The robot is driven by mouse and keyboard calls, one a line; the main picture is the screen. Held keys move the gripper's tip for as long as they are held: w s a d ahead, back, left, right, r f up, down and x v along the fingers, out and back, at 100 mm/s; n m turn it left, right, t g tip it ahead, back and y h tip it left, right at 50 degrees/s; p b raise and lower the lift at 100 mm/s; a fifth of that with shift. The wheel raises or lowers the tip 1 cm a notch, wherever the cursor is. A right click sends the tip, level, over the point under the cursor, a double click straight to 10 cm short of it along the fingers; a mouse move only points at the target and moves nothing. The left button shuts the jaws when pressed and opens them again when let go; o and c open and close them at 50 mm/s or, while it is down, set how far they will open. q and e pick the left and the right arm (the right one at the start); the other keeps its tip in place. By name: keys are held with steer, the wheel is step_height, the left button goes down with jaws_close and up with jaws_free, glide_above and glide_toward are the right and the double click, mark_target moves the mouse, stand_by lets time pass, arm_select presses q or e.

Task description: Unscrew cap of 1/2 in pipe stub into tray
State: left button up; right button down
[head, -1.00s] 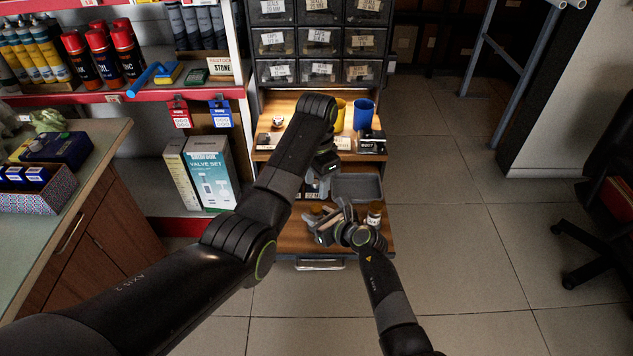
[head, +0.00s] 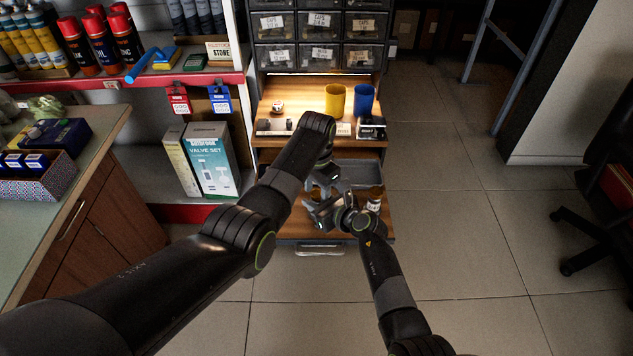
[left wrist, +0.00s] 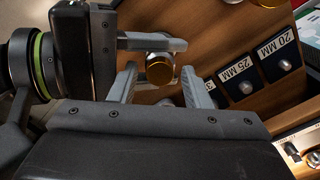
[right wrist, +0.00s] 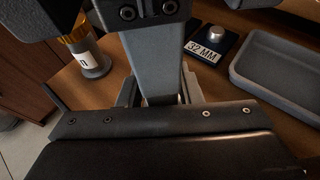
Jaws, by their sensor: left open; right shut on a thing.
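A brass-coloured cap (left wrist: 160,68) on a pipe stub shows end-on in the left wrist view; most of the stub is hidden. My right gripper (left wrist: 150,45), coming in from the left there, is shut on the stub. My left gripper (left wrist: 160,88) is open, its two fingers pointing at the cap, one to each side and slightly short of it. I cannot tell whether they touch it. In the head view my left gripper (head: 325,182) is just above my right gripper (head: 325,208). The grey tray (right wrist: 285,75) shows in the right wrist view and behind the grippers in the head view (head: 362,172).
Another brass-capped, labelled stub (right wrist: 92,58) stands on the wooden shelf near my right gripper. Size plates, including 32 MM (right wrist: 208,48) and 25 MM (left wrist: 237,72), lie close by. Yellow (head: 335,101) and blue (head: 364,99) cups stand on the upper shelf.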

arm_select(q)
steer(key=shift+c, duration=0.3)
jaws_close()
steer(key=shift+o, duration=0.8)
jaws_free()
step_height(320, 180, up, 8)
steer(key=shift+f, duration=0.15)
steer(key=shift+c, duration=0.5)
steer(key=shift+f, duration=3.9)
steer(key=shift+c, duration=0.3)
